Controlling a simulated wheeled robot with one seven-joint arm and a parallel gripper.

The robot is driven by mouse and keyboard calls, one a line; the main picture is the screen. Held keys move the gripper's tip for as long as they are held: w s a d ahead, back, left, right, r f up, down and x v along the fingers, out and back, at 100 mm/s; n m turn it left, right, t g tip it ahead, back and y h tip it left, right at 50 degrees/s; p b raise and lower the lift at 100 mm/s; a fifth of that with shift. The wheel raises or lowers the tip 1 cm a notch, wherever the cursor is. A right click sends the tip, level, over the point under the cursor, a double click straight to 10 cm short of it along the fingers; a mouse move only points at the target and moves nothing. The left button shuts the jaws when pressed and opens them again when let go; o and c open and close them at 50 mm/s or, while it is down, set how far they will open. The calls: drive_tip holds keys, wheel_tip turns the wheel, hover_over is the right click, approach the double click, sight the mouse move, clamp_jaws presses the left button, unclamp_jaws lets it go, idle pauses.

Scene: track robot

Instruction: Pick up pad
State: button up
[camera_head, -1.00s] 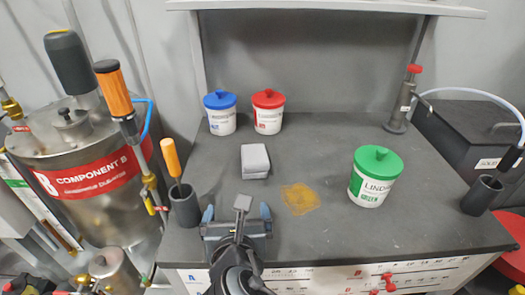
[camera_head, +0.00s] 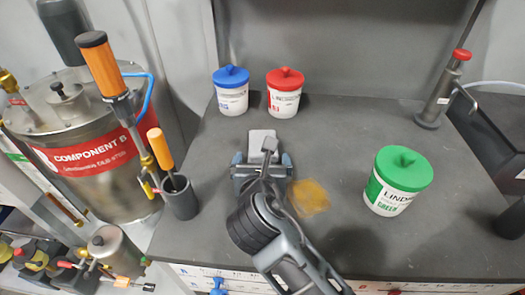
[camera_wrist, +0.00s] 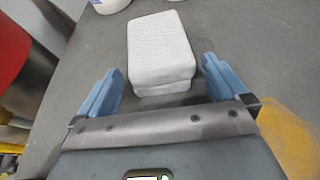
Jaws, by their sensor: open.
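The pad (camera_head: 262,137) is a light grey block lying on the dark grey worktop, partly hidden behind my gripper in the head view. In the wrist view the pad (camera_wrist: 160,50) looks like two stacked whitish layers. My gripper (camera_head: 262,160) is open, with its blue fingers apart. In the wrist view my gripper (camera_wrist: 160,80) has one finger to the left and one to the right of the pad's near end. Most of the pad lies beyond the fingertips.
Blue-lidded (camera_head: 231,92) and red-lidded (camera_head: 284,94) tubs stand behind the pad. A green-lidded tub (camera_head: 396,182) stands to the right. A dark holder (camera_head: 179,198) with an orange-handled tool is to the left. A yellow-brown stain (camera_head: 310,197) marks the worktop (camera_head: 340,140), which is clear around it.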

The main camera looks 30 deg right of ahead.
drive_tip(key=shift+w+d+f, duration=0.25)
drive_tip(key=shift+w+d, duration=0.05)
drive_tip(key=shift+w, duration=0.2)
drive_tip(key=shift+c, duration=0.4)
drive_tip(key=c, duration=1)
drive_tip(key=shift+o, duration=0.2)
drive_tip(key=shift+r, duration=0.1)
